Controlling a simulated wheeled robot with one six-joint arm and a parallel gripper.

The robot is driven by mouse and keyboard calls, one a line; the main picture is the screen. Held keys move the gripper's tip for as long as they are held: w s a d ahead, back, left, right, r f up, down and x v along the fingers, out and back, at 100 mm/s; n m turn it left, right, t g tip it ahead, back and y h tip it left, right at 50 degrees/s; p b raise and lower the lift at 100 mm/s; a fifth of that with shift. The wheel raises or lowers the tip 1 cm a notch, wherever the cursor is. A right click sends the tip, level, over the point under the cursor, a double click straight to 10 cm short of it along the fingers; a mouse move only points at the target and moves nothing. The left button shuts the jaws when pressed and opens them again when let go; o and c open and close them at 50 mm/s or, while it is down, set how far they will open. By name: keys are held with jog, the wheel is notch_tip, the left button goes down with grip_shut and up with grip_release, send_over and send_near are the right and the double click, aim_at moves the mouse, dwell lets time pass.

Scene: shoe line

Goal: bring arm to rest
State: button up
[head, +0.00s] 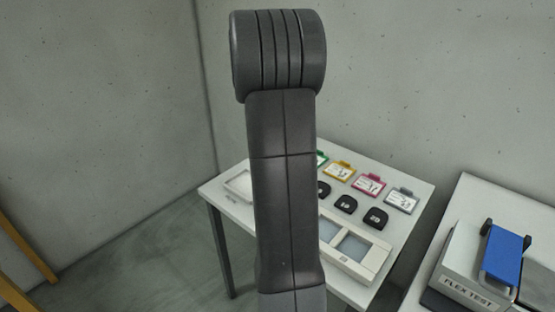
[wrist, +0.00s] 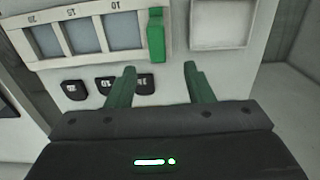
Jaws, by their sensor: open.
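My gripper (wrist: 160,84) shows in the wrist view with its two green fingers apart and nothing between them. It hangs over the white table, above black tags and near a tray with several windows. In the head view my dark grey arm stands upright across the middle. It covers part of the table, and my gripper is hidden there.
The white table (head: 215,192) carries coloured cards (head: 340,170), black numbered tags (head: 346,204), a windowed tray (head: 375,262) and a white square dish (head: 238,185). A green block (wrist: 156,35) is at the tray's end. A flex test machine (head: 470,290) stands right.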

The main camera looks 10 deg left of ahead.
jog(key=shift+r, duration=0.5)
jog(key=shift+f, duration=0.1)
notch_tip(320, 180, down, 14)
jog(key=shift+r, duration=0.1)
jog(key=shift+s+d, duration=0.1)
jog(key=shift+d, duration=0.1)
jog(key=shift+s+d, duration=0.1)
jog(key=shift+d, duration=0.05)
